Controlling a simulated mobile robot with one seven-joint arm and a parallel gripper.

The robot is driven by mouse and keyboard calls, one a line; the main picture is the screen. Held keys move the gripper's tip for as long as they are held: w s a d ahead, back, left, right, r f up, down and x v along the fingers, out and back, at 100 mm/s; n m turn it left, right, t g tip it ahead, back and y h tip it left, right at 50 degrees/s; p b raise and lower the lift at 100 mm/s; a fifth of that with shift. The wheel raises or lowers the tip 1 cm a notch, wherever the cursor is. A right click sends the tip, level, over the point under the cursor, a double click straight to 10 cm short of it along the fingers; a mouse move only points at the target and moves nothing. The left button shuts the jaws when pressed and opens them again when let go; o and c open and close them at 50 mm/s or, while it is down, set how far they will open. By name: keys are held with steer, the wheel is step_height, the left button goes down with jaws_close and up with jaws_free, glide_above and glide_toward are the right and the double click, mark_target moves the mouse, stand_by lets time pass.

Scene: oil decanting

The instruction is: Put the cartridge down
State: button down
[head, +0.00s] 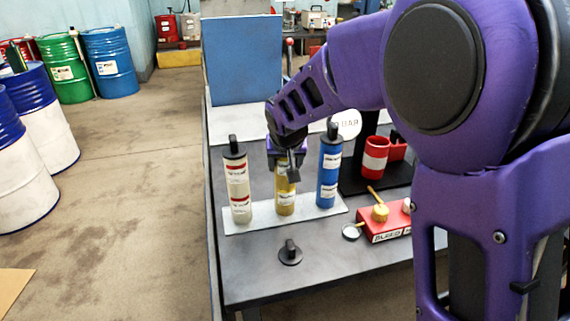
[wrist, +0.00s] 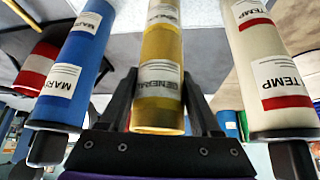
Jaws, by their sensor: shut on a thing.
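My gripper (head: 287,168) is shut on the yellow cartridge (head: 285,198), labelled GENERAL in the wrist view (wrist: 157,55). The cartridge is upright between its two neighbours, over the pale grey plate (head: 262,219). Its base appears at plate level; I cannot tell whether it touches. Its upper end is hidden by my gripper in the head view. A cream cartridge (head: 239,187) labelled TEMP stands upright to the left. A blue cartridge (head: 329,172) labelled MARI, the rest unreadable, stands to the right. In the wrist view, which is upside down, blue is left and cream right.
A black knobbed piece (head: 290,253) sits on the dark table (head: 258,280) in front of the plate. A red box (head: 390,222), a small round dish (head: 351,232) and a red-and-white cup (head: 375,157) are to the right. A blue panel (head: 243,60) stands behind.

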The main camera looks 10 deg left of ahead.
steer(key=shift+c, duration=0.5)
jaws_free()
steer(key=shift+r+p, duration=0.25)
steer(key=shift+p, duration=0.15)
steer(key=v, duration=1.1)
steer(key=shift+s+r, duration=0.25)
steer(key=shift+r, duration=0.05)
